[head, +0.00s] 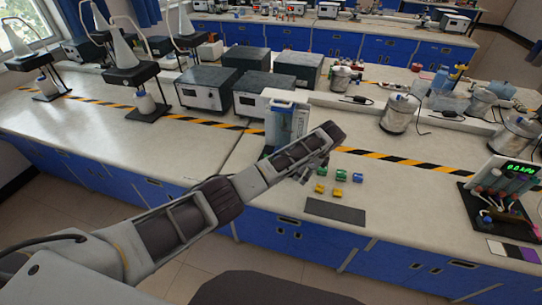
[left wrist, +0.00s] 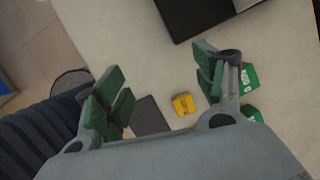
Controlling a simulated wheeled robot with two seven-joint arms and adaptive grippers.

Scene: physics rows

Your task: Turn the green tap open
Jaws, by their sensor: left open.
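A tap stand (head: 497,192) with a green-lit display, pale upright cylinders and small coloured parts is at the far right of the head view. Its parts are too small there for me to pick out a green tap handle surely. My left gripper (head: 318,160) is over the middle of the bench, well to the left of the stand. In the left wrist view its fingers (left wrist: 160,95) are spread wide with nothing between them. The stand is not visible in the wrist view. My right gripper is not in view.
Small green, blue and yellow blocks (head: 320,188) lie near my left gripper, beside a dark flat plate (head: 335,211). A white-and-blue device (head: 288,118) stands just behind the arm. Metal vessels (head: 398,114) stand at the back right. Bench between blocks and stand is clear.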

